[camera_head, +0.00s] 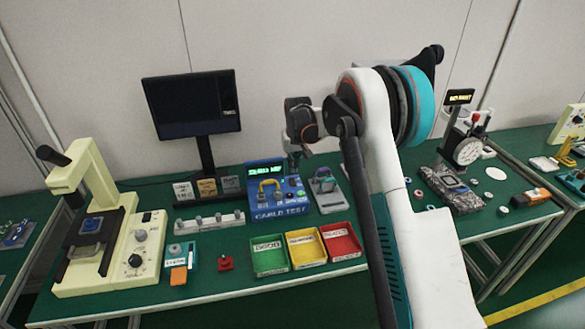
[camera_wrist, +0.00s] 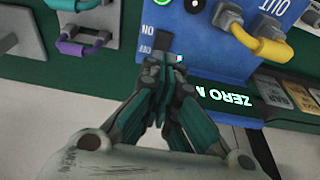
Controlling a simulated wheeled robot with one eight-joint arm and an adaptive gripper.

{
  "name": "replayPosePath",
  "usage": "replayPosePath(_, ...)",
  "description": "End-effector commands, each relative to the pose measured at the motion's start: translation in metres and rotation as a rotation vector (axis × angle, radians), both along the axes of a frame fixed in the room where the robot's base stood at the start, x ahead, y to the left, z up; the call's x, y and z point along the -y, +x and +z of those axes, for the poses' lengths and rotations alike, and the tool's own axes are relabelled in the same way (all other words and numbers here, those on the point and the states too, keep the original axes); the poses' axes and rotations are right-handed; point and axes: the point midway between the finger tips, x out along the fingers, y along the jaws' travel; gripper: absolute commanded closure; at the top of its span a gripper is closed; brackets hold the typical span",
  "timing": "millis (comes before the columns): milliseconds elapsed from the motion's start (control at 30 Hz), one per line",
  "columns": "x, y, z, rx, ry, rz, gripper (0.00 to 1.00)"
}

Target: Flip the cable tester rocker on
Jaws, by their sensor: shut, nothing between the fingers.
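The blue cable tester (camera_head: 268,206) stands on the green bench in the head view, with a lit screen and a yellow cable loop. It fills the top of the wrist view (camera_wrist: 235,62), seen upside down. Its dark rocker (camera_wrist: 162,42) sits beside the ON and OFF marks; which way it is tipped I cannot tell. My gripper (camera_wrist: 166,66) is shut and empty, with its fingertips right at the rocker; contact is not clear. In the head view my gripper (camera_head: 293,161) is small above the tester's upper right, partly hidden by my arm.
A grey plug fixture (camera_head: 328,196) stands right of the tester. Green (camera_head: 268,257), yellow (camera_head: 305,249) and red (camera_head: 341,241) bins stand in front. A monitor (camera_head: 192,104) stands behind left. A cream press (camera_head: 105,235) is at left, a dial gauge (camera_head: 467,151) at right.

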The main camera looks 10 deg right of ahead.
Motion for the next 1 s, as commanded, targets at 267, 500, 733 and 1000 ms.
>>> replayPosePath(267, 0.0, -0.025, 0.049, 0.0, 0.0, 0.0, 1.0)
replayPosePath(500, 0.0, -0.033, 0.063, 0.0, 0.0, 0.0, 1.0)
replayPosePath(733, 0.0, -0.033, 0.063, 0.0, 0.0, 0.0, 1.0)
replayPosePath(1000, 0.0, -0.043, 0.08, 0.011, 0.0, 0.0, 1.0)
